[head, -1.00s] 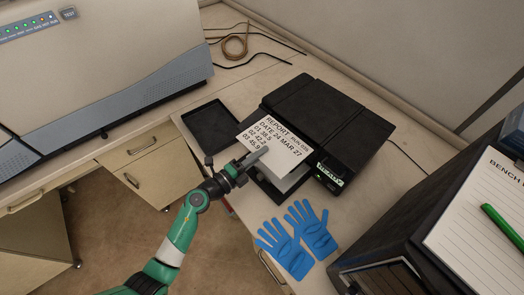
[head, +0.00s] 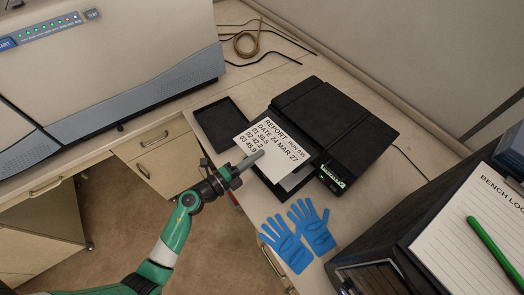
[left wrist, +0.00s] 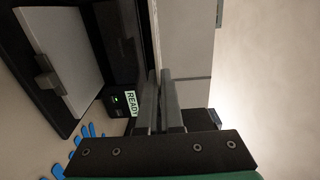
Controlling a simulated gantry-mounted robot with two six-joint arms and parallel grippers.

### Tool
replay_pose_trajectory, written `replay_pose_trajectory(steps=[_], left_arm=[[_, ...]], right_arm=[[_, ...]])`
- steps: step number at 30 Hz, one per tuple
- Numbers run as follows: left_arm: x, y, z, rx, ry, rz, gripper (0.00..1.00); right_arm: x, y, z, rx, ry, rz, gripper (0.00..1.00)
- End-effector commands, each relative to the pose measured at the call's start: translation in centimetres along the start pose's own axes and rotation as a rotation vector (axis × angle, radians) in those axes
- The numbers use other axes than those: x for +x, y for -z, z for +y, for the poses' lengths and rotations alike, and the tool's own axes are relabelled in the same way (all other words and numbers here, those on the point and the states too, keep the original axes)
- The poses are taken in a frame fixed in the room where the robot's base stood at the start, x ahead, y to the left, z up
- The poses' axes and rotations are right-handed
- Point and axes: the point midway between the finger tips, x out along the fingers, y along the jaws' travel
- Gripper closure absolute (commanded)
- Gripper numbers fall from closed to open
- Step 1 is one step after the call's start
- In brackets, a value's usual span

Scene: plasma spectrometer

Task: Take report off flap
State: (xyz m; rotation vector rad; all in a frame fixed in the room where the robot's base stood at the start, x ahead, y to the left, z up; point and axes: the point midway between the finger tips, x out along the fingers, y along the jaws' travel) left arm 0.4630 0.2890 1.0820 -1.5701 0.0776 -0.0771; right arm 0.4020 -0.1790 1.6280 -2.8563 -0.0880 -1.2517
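The report (head: 268,138), a white sheet with black print, lies in the head view over the front left of the black printer (head: 335,115). My left gripper (head: 256,160) is at its lower edge, with the fingers closed on it. In the left wrist view, the left gripper's fingers (left wrist: 159,102) stand close together with a thin sheet edge-on between them. The flap under the report is mostly hidden; I cannot tell whether they touch. A paper tray with white paper (left wrist: 62,40) shows beside the fingers. My right gripper is not in view.
An empty black tray (head: 208,112) lies left of the printer. Blue gloves (head: 298,235) lie in front of it. A dark box (head: 425,235) with a notepad and green pen (head: 495,248) stands at right. The large instrument (head: 110,65) fills the upper left.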

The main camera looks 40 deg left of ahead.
Motion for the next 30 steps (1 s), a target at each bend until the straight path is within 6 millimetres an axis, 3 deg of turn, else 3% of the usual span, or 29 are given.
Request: replay_pose_trajectory(steps=[15, 26, 30], left_arm=[[-4.3, 0.0, -1.8, 0.0, 0.0, -0.001, 1.0], [-4.5, 0.2, -1.8, 0.001, 0.0, 0.004, 1.0], [-4.3, 2.0, -2.5, 0.005, -0.014, 0.044, 1.0]], right_arm=[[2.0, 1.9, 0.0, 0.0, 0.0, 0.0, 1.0], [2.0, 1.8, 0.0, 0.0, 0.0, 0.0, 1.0], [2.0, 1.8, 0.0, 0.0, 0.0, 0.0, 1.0]])
